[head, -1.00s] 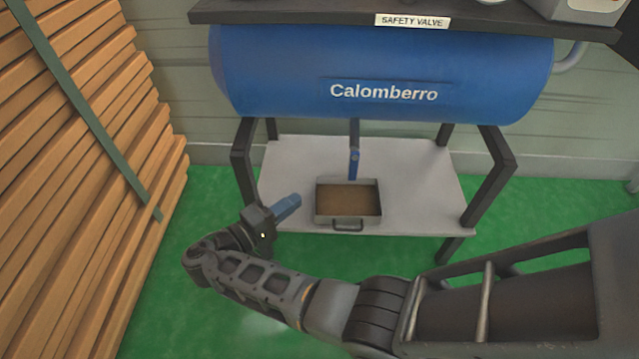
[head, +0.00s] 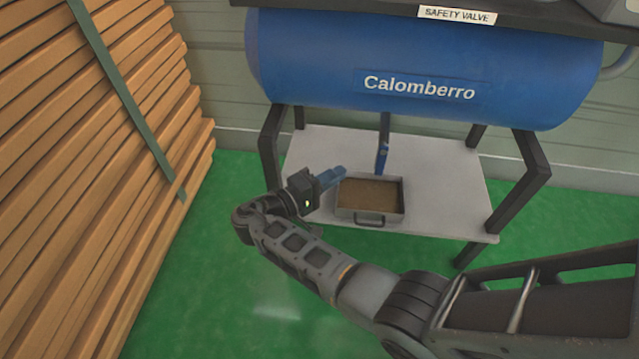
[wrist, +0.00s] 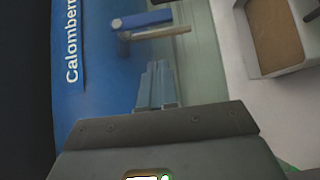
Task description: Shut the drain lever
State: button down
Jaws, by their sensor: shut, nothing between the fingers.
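The drain lever (head: 382,158) is a blue handle on a dark pipe (head: 385,124) under the blue tank (head: 420,60). In the head view it hangs down above the tray. The wrist view shows the lever (wrist: 142,20) ahead of the fingers, lying alongside a pale pipe. My gripper (head: 341,171) has blue fingers, is shut and empty, and is left of the lever, apart from it. In the wrist view the shut fingers (wrist: 157,82) point toward the pipe and lever.
A metal tray (head: 370,216) with brown contents stands on the white shelf (head: 440,200) below the lever. Dark stand legs (head: 271,165) flank the shelf. Stacked planks (head: 90,170) fill the left. The green floor in front is clear.

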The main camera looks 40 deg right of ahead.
aim_at(381, 162)
jog(key=s+d, duration=0.3)
jog(key=d, duration=0.2)
jog(key=shift+s+d, duration=0.15)
jog(key=shift+s, duration=0.1)
